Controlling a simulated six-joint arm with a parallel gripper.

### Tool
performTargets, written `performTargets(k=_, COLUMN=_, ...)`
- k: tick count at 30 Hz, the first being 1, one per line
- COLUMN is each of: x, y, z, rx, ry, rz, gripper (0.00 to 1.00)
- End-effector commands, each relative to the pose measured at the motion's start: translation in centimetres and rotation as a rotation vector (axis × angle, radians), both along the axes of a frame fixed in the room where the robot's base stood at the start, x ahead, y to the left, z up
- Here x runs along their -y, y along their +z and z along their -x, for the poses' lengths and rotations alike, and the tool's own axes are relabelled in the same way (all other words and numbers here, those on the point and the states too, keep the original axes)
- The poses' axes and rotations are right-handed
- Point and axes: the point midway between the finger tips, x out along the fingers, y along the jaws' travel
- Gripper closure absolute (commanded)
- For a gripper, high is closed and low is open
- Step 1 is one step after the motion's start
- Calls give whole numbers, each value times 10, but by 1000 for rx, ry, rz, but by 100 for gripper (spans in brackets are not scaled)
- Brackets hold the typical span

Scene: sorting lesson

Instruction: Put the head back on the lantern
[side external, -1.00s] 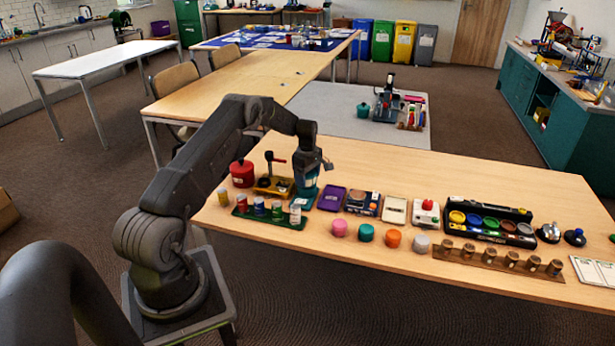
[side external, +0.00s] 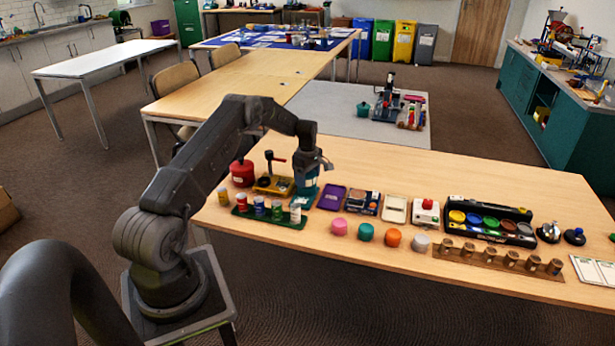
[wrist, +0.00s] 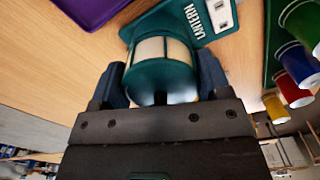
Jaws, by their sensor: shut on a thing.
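The lantern head (wrist: 162,48) is a teal, round piece with cream panels, and it shows large in the wrist view. My gripper (wrist: 160,82) is shut on it, with one dark finger on each side. In the side view my gripper (side external: 308,166) points down over the teal lantern (side external: 306,185) at the left part of the table. A teal board marked LANTERN (wrist: 205,20) lies just beyond the head in the wrist view. The head hides the place under it, so I cannot tell whether it touches the lantern's base.
A green rack of small coloured pots (side external: 270,219) stands in front of the lantern. A red pot (side external: 242,173) and a yellow stand (side external: 272,184) are to its left. A purple tray (side external: 331,197) lies close on the right. The table's back right is clear.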

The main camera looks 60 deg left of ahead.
Motion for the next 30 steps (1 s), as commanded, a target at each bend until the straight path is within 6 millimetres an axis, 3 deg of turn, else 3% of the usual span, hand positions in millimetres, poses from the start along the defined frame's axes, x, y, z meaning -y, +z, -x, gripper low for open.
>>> performTargets(k=7, x=0, y=0, z=0, rx=0, ry=0, rz=0, gripper=53)
performTargets(k=8, x=0, y=0, z=0, rx=0, ry=0, rz=0, gripper=28)
performTargets(k=17, x=0, y=0, z=0, rx=0, ry=0, rz=0, gripper=0)
performTargets(k=30, x=0, y=3, z=0, rx=0, ry=0, rz=0, gripper=0)
